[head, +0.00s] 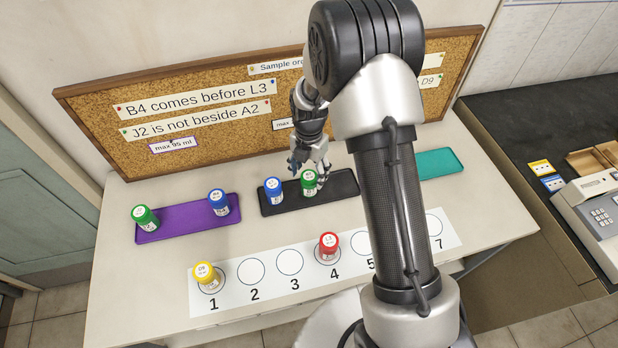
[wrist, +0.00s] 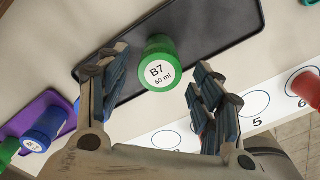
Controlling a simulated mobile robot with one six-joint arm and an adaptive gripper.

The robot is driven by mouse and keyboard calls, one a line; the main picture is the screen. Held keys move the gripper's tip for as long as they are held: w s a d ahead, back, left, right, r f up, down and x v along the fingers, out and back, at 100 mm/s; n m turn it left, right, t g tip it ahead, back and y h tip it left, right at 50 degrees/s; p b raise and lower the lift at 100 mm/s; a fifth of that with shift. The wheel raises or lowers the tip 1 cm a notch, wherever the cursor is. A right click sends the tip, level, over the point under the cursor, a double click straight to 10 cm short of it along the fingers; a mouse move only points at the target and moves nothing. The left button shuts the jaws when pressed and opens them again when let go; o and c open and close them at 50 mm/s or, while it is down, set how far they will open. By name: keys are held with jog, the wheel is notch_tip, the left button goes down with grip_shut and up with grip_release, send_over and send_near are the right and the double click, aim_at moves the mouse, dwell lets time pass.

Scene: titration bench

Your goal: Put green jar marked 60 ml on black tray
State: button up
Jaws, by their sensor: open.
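The green jar (head: 309,183) stands upright toward the middle of the black tray (head: 343,184). In the wrist view the jar's lid (wrist: 158,72) reads B7, 60 ml, with bare black tray (wrist: 205,25) around it. My gripper (head: 308,166) is open above the tray, close to the jar. In the wrist view my gripper's fingers (wrist: 160,62) are spread on either side of the jar, with gaps showing between them and it. A blue jar (head: 273,190) stands on the same tray, left of the green one.
A purple tray (head: 178,222) at left holds another green jar (head: 145,217) and a blue jar (head: 218,202). A numbered strip (head: 232,296) in front carries a yellow jar (head: 206,276) and a red jar (head: 328,247). A teal tray (head: 440,163) lies at right. A corkboard (head: 215,90) stands behind.

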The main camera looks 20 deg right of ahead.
notch_tip(320, 180, up, 6)
jog(key=shift+f+p, duration=0.25)
jog(key=shift+p, duration=0.3)
jog(key=s+r+m+t, duration=0.1)
jog(key=s+r+m, duration=0.45)
jog(key=r, duration=0.35)
jog(key=s+r+m+t, duration=0.1)
jog(key=s+r+m, duration=0.4)
jog(key=r, duration=0.4)
jog(key=s+r+m+t, duration=0.1)
jog(key=s+r+m, duration=0.2)
jog(key=s+m, duration=0.5)
jog(key=s+r+m+t, duration=0.1)
jog(key=s+r+m, duration=0.3)
jog(key=s+m, duration=0.4)
jog(key=shift+s+t, duration=0.3)
jog(key=shift+s, duration=0.4)
jog(key=shift+d+m, duration=0.1)
jog(key=shift+m, duration=0.15)
